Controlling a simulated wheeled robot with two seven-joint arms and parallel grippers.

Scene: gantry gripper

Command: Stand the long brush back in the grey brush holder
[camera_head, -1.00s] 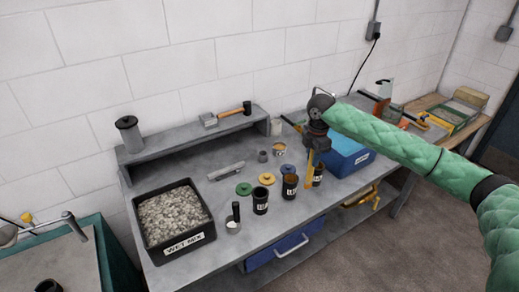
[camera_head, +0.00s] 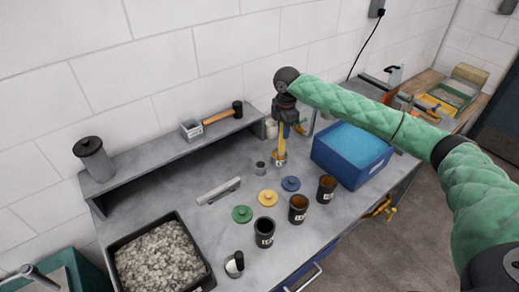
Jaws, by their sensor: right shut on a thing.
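My right gripper (camera_head: 283,127) is above the back right part of the grey bench, pointing down. It is shut on a long yellow-orange brush (camera_head: 281,146), which hangs down below it. The brush's lower end overlaps a small labelled can (camera_head: 279,160); I cannot tell whether it is in, above or in front of it. A small grey cup (camera_head: 260,167) stands on the bench just left of the can, apart from the brush. A pale grey cylinder (camera_head: 270,128) is partly hidden behind the gripper. I cannot tell for certain which is the brush holder. My left gripper is not in view.
Several dark cans, such as one (camera_head: 298,208), and green, yellow and blue lids stand at the front. A blue tub (camera_head: 350,154) is close on the right. A raised shelf (camera_head: 165,150) carries a hammer (camera_head: 218,117). A black gravel tray (camera_head: 204,277) is at front left.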

